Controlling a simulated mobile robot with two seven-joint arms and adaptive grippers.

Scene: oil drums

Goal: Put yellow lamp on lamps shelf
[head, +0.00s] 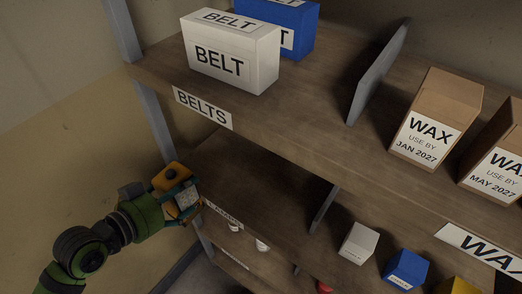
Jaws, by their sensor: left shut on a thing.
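My left gripper (188,205) reaches in from the left and is shut on a small yellow thing (172,177), taken to be the yellow lamp. The fingers cover part of it, and its label cannot be read. They are beside the front left corner of the middle shelf (245,170), below the BELTS board. A partly hidden label (222,213), which seems to read LAMPS, is on that shelf's front edge, just right of the gripper. The visible part of this shelf is dark and bare. My right gripper is not in view.
Above, a white BELT box (230,58) and a blue box (283,25) stand over the BELTS label (202,107). A grey divider (378,72) separates them from WAX boxes (435,118). A grey post (155,95) stands near my arm. Small white (358,243) and blue (406,269) boxes stand lower right.

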